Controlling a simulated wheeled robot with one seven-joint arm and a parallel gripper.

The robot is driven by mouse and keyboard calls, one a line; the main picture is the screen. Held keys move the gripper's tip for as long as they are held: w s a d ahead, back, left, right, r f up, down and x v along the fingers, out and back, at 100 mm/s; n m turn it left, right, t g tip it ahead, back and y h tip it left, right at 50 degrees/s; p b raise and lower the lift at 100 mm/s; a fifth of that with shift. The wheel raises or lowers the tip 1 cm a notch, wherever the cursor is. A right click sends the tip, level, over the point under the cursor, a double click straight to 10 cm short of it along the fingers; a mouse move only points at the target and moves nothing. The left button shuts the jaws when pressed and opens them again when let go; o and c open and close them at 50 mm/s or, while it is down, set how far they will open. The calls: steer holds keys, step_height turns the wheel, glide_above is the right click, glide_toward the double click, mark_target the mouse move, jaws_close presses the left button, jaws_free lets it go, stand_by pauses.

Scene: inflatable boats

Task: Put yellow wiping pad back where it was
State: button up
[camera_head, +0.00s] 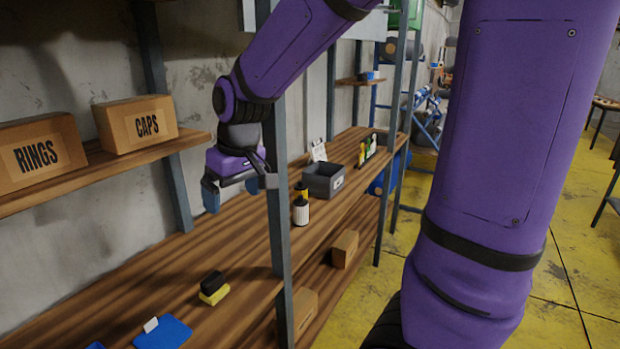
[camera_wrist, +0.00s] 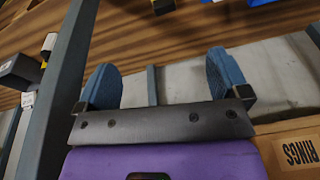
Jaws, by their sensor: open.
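The yellow wiping pad (camera_head: 214,296) with a black top lies on the wooden shelf board, in the lower middle of the head view. In the wrist view a small black piece that looks like its top (camera_wrist: 164,6) shows at the upper edge, partly cut off. My gripper (camera_head: 240,190) is open and empty, with blue fingertips. It is above the shelf board, higher than the pad and farther along the shelf, and does not touch it. In the wrist view the two fingers of my gripper (camera_wrist: 164,80) stand wide apart with nothing between them.
A blue mat (camera_head: 170,334) with a white tag lies nearer than the pad. A grey upright post (camera_head: 278,220) stands close beside my gripper. Bottles (camera_head: 300,210) and a grey bin (camera_head: 324,181) are beyond it. Boxes marked RINGS (camera_head: 38,153) and CAPS (camera_head: 137,124) sit on the upper shelf.

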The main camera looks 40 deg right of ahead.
steer(key=s+d+r+t, duration=0.1)
steer(key=s+r, duration=0.1)
steer(key=s, duration=0.4)
steer(key=s+d+r+m+t, duration=0.1)
steer(key=s+r, duration=0.2)
steer(key=s, duration=0.3)
steer(key=s+d+r+m+h, duration=0.1)
steer(key=s+r, duration=0.2)
steer(key=s, duration=0.3)
steer(key=shift+t, duration=0.4)
